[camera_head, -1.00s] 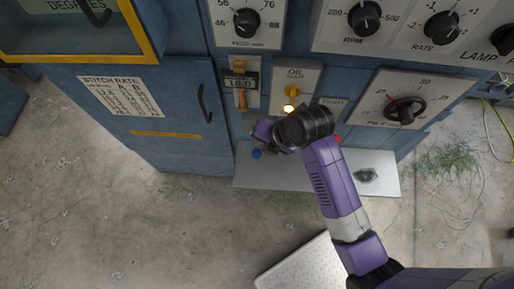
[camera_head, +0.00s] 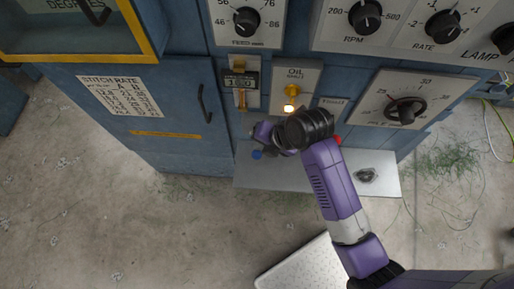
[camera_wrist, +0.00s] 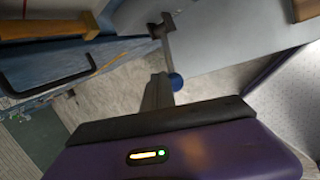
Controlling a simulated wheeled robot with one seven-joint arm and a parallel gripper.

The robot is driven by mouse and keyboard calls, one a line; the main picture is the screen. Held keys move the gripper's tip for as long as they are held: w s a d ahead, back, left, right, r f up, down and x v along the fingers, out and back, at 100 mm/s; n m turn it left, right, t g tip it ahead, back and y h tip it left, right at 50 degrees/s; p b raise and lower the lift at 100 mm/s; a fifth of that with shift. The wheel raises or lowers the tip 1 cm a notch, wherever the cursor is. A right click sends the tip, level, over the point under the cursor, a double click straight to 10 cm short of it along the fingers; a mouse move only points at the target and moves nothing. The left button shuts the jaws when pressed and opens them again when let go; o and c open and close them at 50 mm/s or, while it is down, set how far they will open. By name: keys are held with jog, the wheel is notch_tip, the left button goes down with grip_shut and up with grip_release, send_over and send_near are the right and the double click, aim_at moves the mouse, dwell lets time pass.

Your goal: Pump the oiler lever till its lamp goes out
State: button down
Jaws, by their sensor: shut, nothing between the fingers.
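Just below the knob a small lamp (camera_head: 289,108) glows pale yellow. A blue ball (camera_head: 256,154) shows lower down, left of my wrist; it also shows in the wrist view (camera_wrist: 176,82). I cannot tell whether it is the end of the oiler lever. My gripper (camera_wrist: 160,78) is shut and empty, its grey fingertips right beside the blue ball. I cannot tell whether they touch it. My wrist hides part of the front below the panel.
A dial panel (camera_head: 431,94) is to the right. A grey ledge (camera_head: 310,172) juts out below my wrist. A cabinet door with a dark handle (camera_head: 205,104) is at left. Open floor lies in front.

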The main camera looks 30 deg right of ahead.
aim_at(258, 159)
jog(key=shift+s+a+f+b, duration=0.25)
jog(key=shift+s+f+b, duration=0.2)
jog(key=shift+f, duration=0.5)
jog(key=shift+s+a+f+b, duration=0.3)
jog(key=shift+f+b, duration=0.2)
jog(key=shift+f, duration=0.4)
jog(key=shift+s+a+f+b, duration=0.25)
jog(key=shift+s+f+b, duration=0.2)
jog(key=shift+f, duration=0.5)
dwell(2.7)
jog(key=shift+w+r, duration=0.15)
dwell(0.4)
jog(key=shift+w+d+r+p, duration=0.35)
jog(key=shift+w+r+p, duration=0.1)
jog(key=shift+r+p, duration=0.6)
jog(key=shift+w+d+r+p, duration=0.35)
jog(key=shift+r+p, duration=0.55)
jog(key=shift+r, duration=0.3)
jog(key=shift+w+d+r+p, duration=0.3)
jog(key=shift+w+r+p, duration=0.2)
jog(key=shift+r+p, duration=0.55)
jog(key=shift+r, duration=0.1)
